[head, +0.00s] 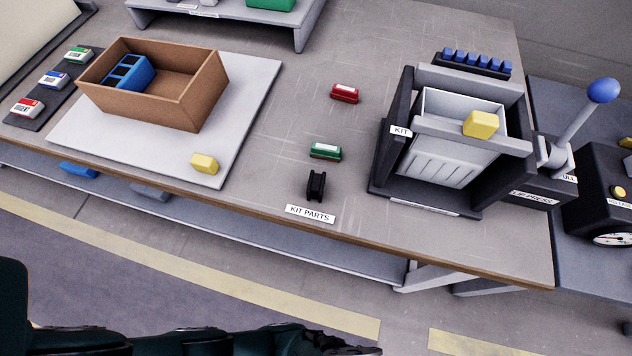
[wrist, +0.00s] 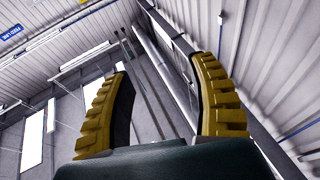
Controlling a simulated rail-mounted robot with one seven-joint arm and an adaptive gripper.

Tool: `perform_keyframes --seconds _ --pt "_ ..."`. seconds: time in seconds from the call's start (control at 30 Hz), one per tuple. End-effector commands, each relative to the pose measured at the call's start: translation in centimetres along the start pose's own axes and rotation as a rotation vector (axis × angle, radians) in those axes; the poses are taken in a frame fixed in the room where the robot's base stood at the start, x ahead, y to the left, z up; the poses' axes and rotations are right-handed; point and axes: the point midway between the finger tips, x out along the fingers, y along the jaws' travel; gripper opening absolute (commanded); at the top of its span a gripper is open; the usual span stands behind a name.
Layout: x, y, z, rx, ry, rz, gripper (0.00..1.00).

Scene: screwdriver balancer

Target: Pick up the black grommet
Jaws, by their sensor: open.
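The black grommet (head: 316,186) stands on the grey bench near its front edge, in the head view. It is just behind the "KIT PARTS" label (head: 310,214) and in front of a green part (head: 325,151). My gripper (wrist: 165,100) shows in the wrist view with its two yellow ribbed fingers spread and nothing between them. It faces the wall and ceiling, away from the bench. In the head view my arm lies low at the bottom edge, well apart from the grommet, and the fingertips are not clearly seen there.
A red part (head: 344,93) lies behind the green one. The kit press (head: 445,140) stands to the right, with a blue-knobbed lever (head: 603,90). A brown box (head: 150,85) and a yellow block (head: 204,163) sit on a pale board at left. The bench around the grommet is clear.

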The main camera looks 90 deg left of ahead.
Motion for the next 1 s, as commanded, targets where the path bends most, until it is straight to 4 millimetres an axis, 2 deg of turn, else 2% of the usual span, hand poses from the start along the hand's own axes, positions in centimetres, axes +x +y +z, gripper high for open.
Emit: perform_keyframes --seconds 0.13,0.2,0.27,0.33,0.47,0.57,0.6,0.67,0.73,0.87,0.9,1.0 --pt "0.0 -0.1 0.5 -0.109 -0.018 -0.004 0.59" --pt "0.3 -0.9 1.7 -0.215 -0.057 -0.048 0.59" --pt "0.8 -2.3 3.4 -0.312 -0.102 -0.12 0.59" --pt "1.1 -4.4 6.0 -0.42 -0.155 -0.233 0.59" --pt "0.1 -8.4 11.8 -0.589 -0.279 -0.5 0.59" --pt "-2.7 -11.1 16.1 -0.671 -0.366 -0.753 0.59" --pt "-4.3 -12.1 17.4 -0.684 -0.389 -0.852 0.59" --pt "-7.2 -13.4 18.8 -0.681 -0.415 -0.996 0.59" --pt "-11.2 -14.8 19.4 -0.64 -0.431 -1.156 0.59" --pt "-18.9 -17.0 17.8 -0.47 -0.442 -1.371 0.59" --pt "-21.1 -17.6 16.7 -0.4 -0.449 -1.409 0.59" --pt "-25.5 -18.8 13.3 -0.209 -0.501 -1.435 0.59"
